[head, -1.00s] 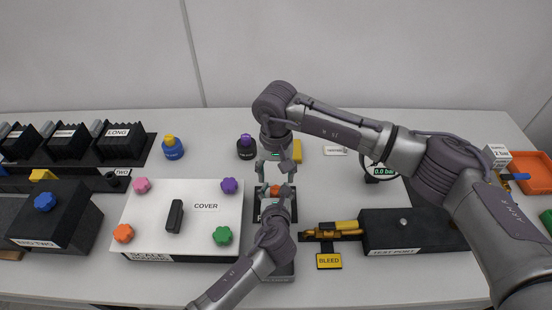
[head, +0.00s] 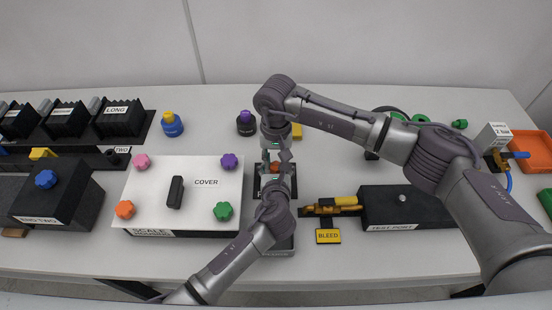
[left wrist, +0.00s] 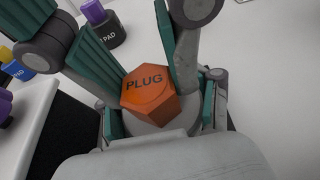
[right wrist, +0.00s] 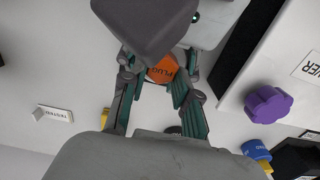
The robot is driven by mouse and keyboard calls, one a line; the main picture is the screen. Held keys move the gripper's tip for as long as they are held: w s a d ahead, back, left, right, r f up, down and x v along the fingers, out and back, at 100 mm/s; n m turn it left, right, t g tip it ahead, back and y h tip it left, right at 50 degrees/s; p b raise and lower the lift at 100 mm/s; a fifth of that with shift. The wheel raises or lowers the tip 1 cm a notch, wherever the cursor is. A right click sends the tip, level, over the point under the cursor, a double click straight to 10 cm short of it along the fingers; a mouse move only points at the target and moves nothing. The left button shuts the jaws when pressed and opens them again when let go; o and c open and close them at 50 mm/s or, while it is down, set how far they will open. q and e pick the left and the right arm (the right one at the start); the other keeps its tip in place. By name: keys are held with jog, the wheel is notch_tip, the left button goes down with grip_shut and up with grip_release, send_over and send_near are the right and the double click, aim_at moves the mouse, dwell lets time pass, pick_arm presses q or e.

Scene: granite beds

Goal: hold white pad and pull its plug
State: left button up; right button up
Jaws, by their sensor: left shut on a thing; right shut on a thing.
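The orange hexagonal plug (head: 275,168) is marked PLUG and sits at the end of the pale round pad (left wrist: 155,130). The plug also shows in the left wrist view (left wrist: 147,92) and in the right wrist view (right wrist: 161,71). My left gripper (left wrist: 158,118) is shut on the pad's round body, one finger on each side. My right gripper (right wrist: 158,84) comes from the far side, its fingers closed on the plug. The plug looks seated against the pad. Arms and fingers hide most of the pad in the head view.
The white cover (head: 145,195) with coloured knobs stands close on the left. The black test port box (head: 425,210) and BLEED tag (head: 328,236) are on the right. Blue (head: 172,126) and black (head: 246,125) pads stand behind. The front table strip is fairly clear.

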aim_at(276, 163)
grip_shut()
jog(key=shift+r, duration=0.65)
jog(key=shift+r, duration=1.85)
pick_arm(q)
jog(key=o, duration=1.4)
jog(key=shift+o, duration=0.2)
jog(key=shift+s, duration=0.1)
